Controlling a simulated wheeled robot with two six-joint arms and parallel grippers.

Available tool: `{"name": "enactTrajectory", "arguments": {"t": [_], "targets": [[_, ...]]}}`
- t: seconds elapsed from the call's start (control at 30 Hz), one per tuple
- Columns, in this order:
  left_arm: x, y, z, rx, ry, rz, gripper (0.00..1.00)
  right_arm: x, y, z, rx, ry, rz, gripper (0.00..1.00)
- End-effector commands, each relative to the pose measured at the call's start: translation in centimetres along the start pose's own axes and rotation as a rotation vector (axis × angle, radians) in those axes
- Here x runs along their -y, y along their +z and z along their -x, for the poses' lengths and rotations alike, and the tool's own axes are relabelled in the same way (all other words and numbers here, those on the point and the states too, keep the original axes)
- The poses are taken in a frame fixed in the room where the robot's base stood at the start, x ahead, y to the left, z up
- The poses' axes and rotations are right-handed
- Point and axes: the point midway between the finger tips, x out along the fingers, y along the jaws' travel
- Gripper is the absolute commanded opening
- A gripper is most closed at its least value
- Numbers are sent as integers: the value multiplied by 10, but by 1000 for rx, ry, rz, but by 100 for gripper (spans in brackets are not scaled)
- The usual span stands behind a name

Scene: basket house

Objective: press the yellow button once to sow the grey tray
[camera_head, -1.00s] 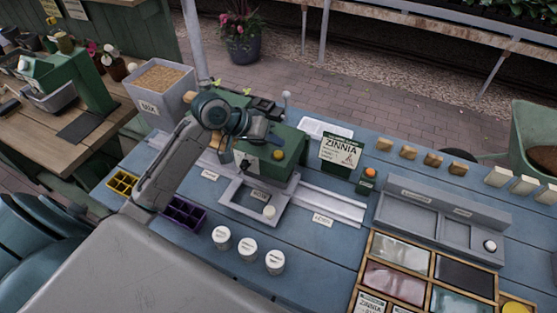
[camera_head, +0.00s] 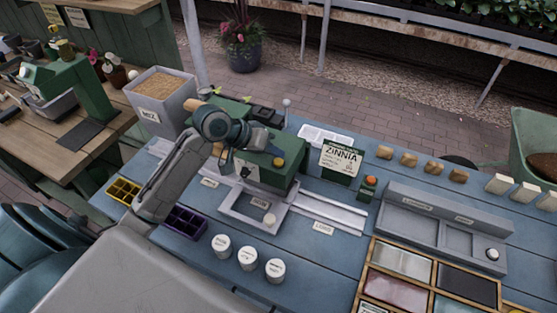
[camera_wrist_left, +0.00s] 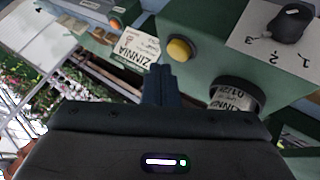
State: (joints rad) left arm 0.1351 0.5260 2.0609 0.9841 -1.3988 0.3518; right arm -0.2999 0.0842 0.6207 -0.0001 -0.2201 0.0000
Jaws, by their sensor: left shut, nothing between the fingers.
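The yellow button (camera_head: 278,162) sits on the front of the green seeder machine (camera_head: 290,178); it also shows in the left wrist view (camera_wrist_left: 180,49). My left gripper (camera_head: 270,146) is shut and empty, just above and behind the button in the head view. In the left wrist view its shut fingertips (camera_wrist_left: 158,72) are just below the button in the picture, with a visible gap. A grey tray-like frame (camera_head: 236,208) lies at the machine's foot; whether a separate grey tray sits in it I cannot tell. My right gripper is not in view.
A black dial (camera_wrist_left: 292,22) with numbers is on the machine. A Zinnia sign (camera_head: 341,160) and a small green box with an orange button (camera_head: 370,182) stand to the right. White pots (camera_head: 247,257), a yellow tray (camera_head: 123,190) and a purple tray (camera_head: 184,222) are in front.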

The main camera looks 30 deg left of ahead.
Motion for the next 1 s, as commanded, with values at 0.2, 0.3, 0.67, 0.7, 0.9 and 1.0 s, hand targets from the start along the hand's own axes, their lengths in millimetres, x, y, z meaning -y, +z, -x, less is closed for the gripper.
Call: {"name": "enactTrajectory", "arguments": {"t": [0.2, 0.3, 0.67, 0.7, 0.9, 1.0], "targets": [[0, 0, 0, 0, 0, 0, 0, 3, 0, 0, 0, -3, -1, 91], [0, 0, 0, 0, 0, 0, 0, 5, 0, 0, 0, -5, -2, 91], [0, 0, 0, 0, 0, 0, 0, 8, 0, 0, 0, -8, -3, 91], [0, 0, 0, 0, 0, 0, 0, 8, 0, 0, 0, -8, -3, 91], [0, 0, 0, 0, 0, 0, 0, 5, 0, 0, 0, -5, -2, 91], [0, 0, 0, 0, 0, 0, 0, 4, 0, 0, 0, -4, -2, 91]]}}
